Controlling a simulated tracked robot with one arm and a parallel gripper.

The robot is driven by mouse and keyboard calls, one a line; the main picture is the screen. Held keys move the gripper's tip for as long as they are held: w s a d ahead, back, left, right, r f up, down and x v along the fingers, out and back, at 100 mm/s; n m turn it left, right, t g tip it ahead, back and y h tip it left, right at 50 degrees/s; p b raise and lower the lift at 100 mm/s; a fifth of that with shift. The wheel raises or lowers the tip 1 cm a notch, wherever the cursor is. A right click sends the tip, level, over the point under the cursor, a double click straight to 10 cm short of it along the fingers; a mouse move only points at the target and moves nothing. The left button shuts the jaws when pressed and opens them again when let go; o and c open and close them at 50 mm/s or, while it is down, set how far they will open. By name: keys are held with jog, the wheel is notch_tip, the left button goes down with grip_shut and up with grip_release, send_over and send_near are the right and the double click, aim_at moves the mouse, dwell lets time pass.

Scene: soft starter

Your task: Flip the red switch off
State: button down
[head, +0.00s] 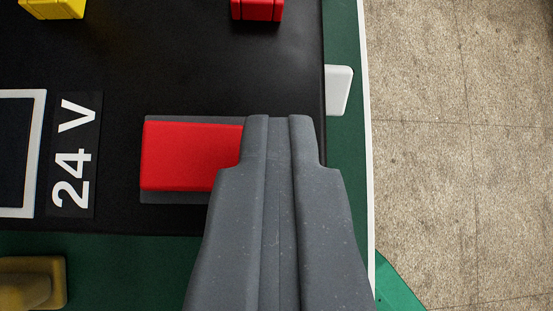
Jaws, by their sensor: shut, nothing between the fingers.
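The red switch (185,157) is a flat red block on a dark grey base plate, set in a black panel (220,65). My gripper (279,120) is shut and empty, with grey fingers reaching up from the bottom of the view. The fingers overlap the right end of the red switch in the picture and hide it. I cannot tell whether the fingers touch the switch or are above it.
A white "24 V" label (75,155) is left of the switch. Yellow (52,8) and red (257,9) blocks show at the top edge. A white tab (338,90) sticks out right of the panel. A brownish-yellow part (32,283) is lower left. Bare floor (460,130) lies right.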

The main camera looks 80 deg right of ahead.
jog(key=shift+a, duration=0.1)
jog(key=shift+w+a+r+b, duration=0.25)
jog(key=shift+w+a+b, duration=0.25)
dwell(0.3)
jog(key=shift+d+r, duration=0.1)
jog(key=shift+r, duration=0.4)
jog(key=r, duration=0.2)
jog(key=s+r, duration=0.1)
jog(key=r, duration=0.1)
jog(key=s+d+v, duration=0.1)
jog(key=v, duration=0.7)
jog(key=shift+s, duration=0.35)
jog(key=shift+r, duration=0.15)
